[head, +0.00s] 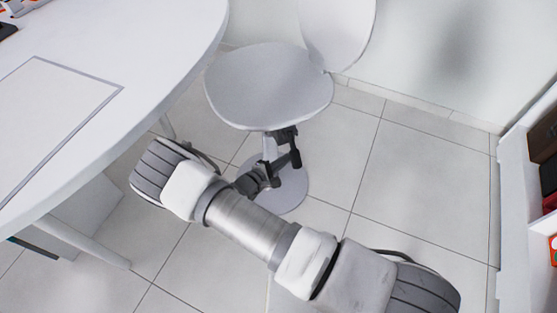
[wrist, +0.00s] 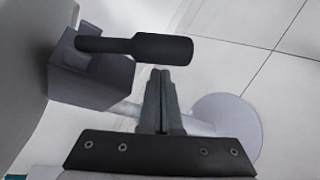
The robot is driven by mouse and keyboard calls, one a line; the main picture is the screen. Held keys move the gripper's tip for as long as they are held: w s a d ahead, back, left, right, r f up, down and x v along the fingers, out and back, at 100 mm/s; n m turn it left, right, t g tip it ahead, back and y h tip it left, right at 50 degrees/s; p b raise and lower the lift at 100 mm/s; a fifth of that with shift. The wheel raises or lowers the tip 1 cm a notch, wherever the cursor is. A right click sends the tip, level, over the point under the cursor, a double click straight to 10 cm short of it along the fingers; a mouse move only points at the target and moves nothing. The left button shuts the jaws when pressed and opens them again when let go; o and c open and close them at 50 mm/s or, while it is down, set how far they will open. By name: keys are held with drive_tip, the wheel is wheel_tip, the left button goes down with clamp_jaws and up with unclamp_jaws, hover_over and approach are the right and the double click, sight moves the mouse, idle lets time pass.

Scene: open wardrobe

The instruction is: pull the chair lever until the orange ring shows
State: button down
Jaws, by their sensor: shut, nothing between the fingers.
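The white chair (head: 262,88) stands beside the table, with its seat above a round base (head: 296,190). Its dark lever (head: 294,155) hangs under the seat's front edge. In the wrist view the lever (wrist: 162,48) runs across the upper middle, from a dark housing (wrist: 92,80) at the left to a thick grip. All that shows of it is dark. My gripper (wrist: 161,72) is shut and empty, its fingertips just below the grip in the picture. I cannot tell whether they touch it. In the head view my gripper (head: 272,170) is small and dark under the seat.
A white table (head: 165,50) fills the left, its rounded edge near the chair. A white shelf (head: 513,200) with dark and red items stands at the right edge. A wall (head: 450,60) is behind the chair. The tiled floor (head: 400,180) right of the chair is clear.

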drive_tip(key=shift+s+d+r, duration=0.15)
drive_tip(key=shift+s+d, duration=0.05)
drive_tip(key=shift+s, duration=0.05)
drive_tip(key=shift+r, duration=0.1)
idle(0.3)
drive_tip(key=shift+s+d+r+p, duration=0.1)
drive_tip(key=shift+s+p, duration=0.1)
drive_tip(key=shift+p, duration=0.1)
drive_tip(key=shift+s+d+r+n+g, duration=0.1)
drive_tip(key=shift+s+n+g, duration=0.05)
drive_tip(key=shift+n+g, duration=0.65)
drive_tip(key=shift+n, duration=0.1)
drive_tip(key=shift+s+d+r+p, duration=0.3)
drive_tip(key=shift+s+r+p, duration=0.3)
drive_tip(key=shift+p, duration=0.25)
drive_tip(key=shift+s+d+r+p, duration=0.25)
drive_tip(key=shift+s+r+p, duration=0.2)
drive_tip(key=shift+r+p, duration=0.3)
drive_tip(key=shift+s+d+r+p, duration=0.3)
drive_tip(key=shift+s+r+p, duration=0.25)
drive_tip(key=shift+p, duration=0.35)
drive_tip(key=shift+a, duration=0.1)
